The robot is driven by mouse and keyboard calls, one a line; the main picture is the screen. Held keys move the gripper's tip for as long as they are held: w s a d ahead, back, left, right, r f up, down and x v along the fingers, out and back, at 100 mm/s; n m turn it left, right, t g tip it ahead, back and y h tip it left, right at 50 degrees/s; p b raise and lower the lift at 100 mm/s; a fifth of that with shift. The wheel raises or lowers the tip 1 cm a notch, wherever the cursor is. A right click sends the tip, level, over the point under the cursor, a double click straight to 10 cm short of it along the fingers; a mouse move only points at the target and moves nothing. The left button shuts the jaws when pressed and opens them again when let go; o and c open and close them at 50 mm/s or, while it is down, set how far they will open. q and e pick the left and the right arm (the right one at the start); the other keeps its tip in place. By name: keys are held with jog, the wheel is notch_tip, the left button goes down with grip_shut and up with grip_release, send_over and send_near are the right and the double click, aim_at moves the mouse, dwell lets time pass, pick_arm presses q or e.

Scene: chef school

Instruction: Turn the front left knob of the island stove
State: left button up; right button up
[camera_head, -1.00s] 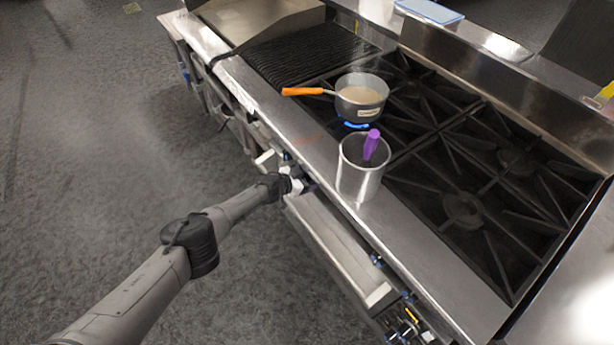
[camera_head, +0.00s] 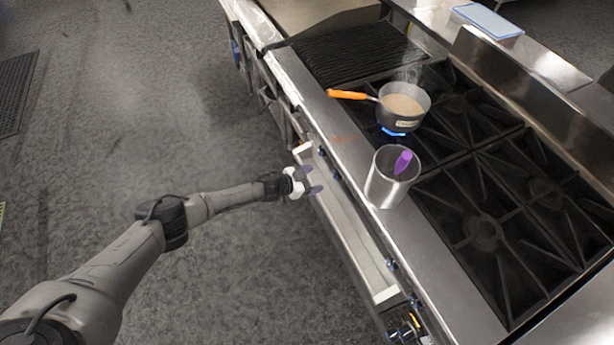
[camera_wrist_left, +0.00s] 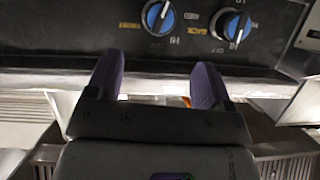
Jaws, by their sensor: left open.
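The island stove (camera_head: 424,262) has knobs along its front panel. Two blue-and-black knobs show in the left wrist view: one (camera_wrist_left: 158,17) ahead of the gap between my fingers, another (camera_wrist_left: 237,26) further right. I cannot tell which is the front left one. In the head view the knobs (camera_head: 335,175) are small dark shapes on the panel. My left gripper (camera_head: 312,180) is open and empty, apart from the panel and in front of it. Its purple fingers (camera_wrist_left: 157,82) point at the panel below the knobs, touching neither. My right gripper is out of view.
A steaming pot (camera_head: 403,104) with an orange handle stands on a burner with a blue flame. A metal container (camera_head: 388,180) holding a purple-handled tool stands near the stove's front edge. A ledge (camera_head: 358,238) juts out below the panel.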

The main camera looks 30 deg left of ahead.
pick_arm(q)
jog(key=shift+v, duration=0.95)
